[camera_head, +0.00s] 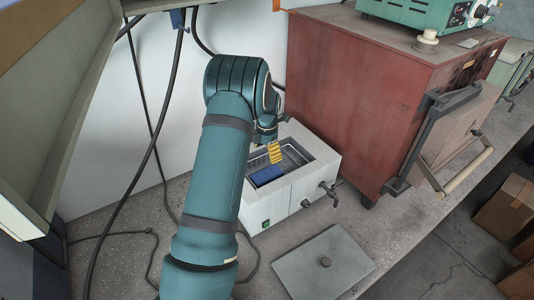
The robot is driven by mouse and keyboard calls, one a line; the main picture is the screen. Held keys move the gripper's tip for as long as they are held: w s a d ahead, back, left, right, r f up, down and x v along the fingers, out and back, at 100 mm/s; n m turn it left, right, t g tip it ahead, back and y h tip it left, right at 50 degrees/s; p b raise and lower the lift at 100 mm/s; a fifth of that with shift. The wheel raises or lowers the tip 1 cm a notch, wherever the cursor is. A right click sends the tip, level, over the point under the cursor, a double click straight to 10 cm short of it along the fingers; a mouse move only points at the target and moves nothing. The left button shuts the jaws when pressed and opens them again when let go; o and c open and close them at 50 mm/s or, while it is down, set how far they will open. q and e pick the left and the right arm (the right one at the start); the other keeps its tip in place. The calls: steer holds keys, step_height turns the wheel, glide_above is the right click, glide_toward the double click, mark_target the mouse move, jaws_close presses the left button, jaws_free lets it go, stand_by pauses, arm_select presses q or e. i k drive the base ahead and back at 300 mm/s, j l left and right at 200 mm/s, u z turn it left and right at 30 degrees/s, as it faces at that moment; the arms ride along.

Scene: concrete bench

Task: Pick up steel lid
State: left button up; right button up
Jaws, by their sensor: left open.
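My left arm comes up from the bottom, and my left gripper (268,140) is above the back of the bath, well behind and above the lid. The gripper is small in the picture and partly hidden by my arm; it is open and not touching the lid. My right gripper is out of view.
The white box-shaped bath (304,187) has an open metal basin with a blue block (266,176) and a yellow ribbed piece (275,153) showing at it. A tap sticks out in front. A large red cabinet (370,100) stands right. Cables (148,160) hang left.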

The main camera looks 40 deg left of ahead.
mark_target(326, 266)
steer(key=k+l, duration=0.75)
steer(key=l, duration=0.25)
